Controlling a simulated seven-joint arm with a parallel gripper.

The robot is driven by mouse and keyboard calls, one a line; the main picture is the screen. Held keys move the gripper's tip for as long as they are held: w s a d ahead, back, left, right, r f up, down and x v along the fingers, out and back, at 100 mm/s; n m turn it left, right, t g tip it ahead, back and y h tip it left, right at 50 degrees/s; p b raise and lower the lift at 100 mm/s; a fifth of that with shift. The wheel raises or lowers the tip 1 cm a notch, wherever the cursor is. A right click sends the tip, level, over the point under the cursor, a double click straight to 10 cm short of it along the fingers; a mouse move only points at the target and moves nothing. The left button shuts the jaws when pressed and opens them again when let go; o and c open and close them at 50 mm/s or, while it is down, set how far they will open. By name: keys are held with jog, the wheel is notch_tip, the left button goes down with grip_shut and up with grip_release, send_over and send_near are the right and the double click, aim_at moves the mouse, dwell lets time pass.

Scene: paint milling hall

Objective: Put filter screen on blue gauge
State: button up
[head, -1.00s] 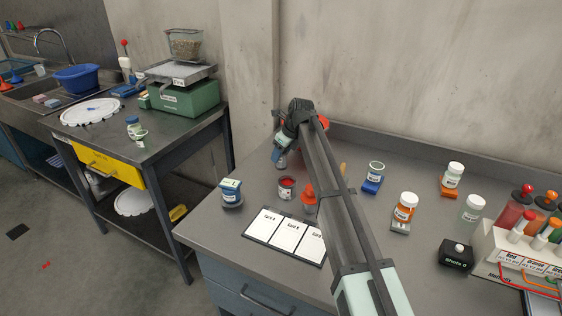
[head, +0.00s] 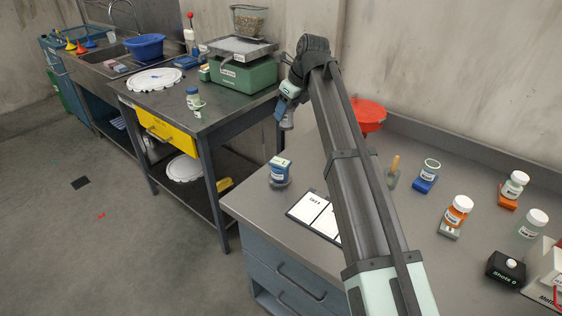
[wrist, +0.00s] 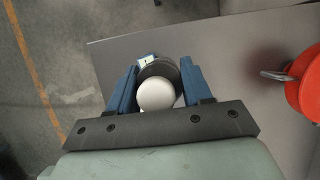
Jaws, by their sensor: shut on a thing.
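My gripper (head: 285,110) is shut on a small grey thing (head: 287,121), apparently the filter screen, held above the bench near its left end. I cannot make out any mesh.
A red funnel-like bowl (head: 369,115) stands behind my arm. White cards (head: 308,208) lie at the front of the bench. A jar on a blue base (head: 425,184), an orange bottle (head: 457,212) and a black box (head: 506,268) stand right. A gap separates the left table (head: 215,120).

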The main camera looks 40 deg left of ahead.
jog(key=s+d, duration=0.3)
send_over(287, 165)
jog(key=shift+d+f, duration=0.1)
jog(key=shift+f, duration=5.15)
jog(key=shift+f, duration=0.15)
jog(key=o, duration=1.2)
jog(key=v, duration=1.2)
jog(key=shift+d, duration=0.1)
